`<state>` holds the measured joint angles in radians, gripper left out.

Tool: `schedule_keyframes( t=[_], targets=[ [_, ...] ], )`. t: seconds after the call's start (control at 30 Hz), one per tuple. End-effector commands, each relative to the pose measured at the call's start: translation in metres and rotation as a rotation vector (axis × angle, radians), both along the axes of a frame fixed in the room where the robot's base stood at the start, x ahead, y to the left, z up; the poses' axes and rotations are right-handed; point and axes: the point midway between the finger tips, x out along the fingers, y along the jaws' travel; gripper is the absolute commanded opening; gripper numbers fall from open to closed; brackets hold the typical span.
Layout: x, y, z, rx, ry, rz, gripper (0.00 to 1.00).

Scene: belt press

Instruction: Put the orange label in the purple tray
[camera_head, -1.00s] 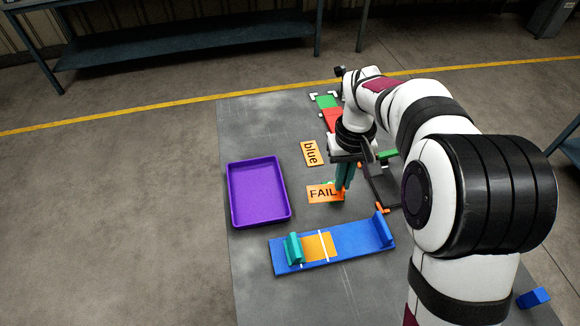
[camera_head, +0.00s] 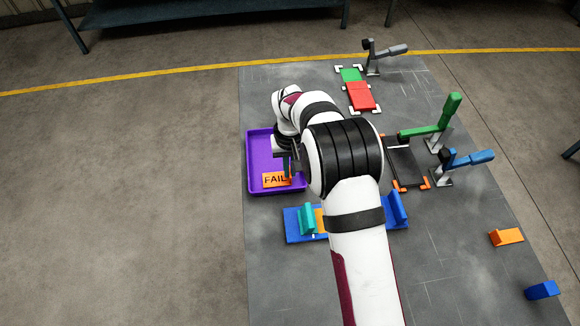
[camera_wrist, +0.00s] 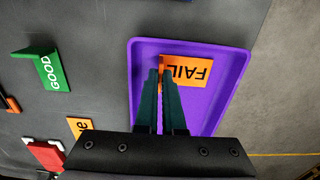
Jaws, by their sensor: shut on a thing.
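The orange label (camera_head: 274,181) is a flat plate reading FAIL with a small upright tab. My gripper (camera_wrist: 160,78) is shut on that tab, and the label (camera_wrist: 188,72) extends to the right of the fingers in the wrist view. The purple tray (camera_head: 257,158) lies on the grey table's left side. In both views the label is within the tray's outline; I cannot tell whether it touches the floor. In the wrist view the tray (camera_wrist: 134,65) surrounds the label, and the gripper body hides its near end.
A blue base with a teal block (camera_head: 307,220) stands in front of the tray, partly behind my arm. Green (camera_head: 443,118) and blue (camera_head: 470,160) levers stand right. A green GOOD label (camera_wrist: 48,72) and an orange card (camera_wrist: 80,127) lie outside the tray.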

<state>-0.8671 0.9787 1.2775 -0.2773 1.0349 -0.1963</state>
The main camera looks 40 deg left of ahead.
Motion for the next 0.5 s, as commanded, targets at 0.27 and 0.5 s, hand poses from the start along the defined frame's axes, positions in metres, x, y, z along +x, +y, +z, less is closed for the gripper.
schedule_keyframes(
  t=[0.27, 0.5],
  targets=[
    [0.0004, -0.0001, -0.0018, 0.001, -0.001, -0.001, 0.09],
    [0.0004, -0.0002, -0.0015, 0.001, -0.001, -0.001, 0.36]
  ],
)
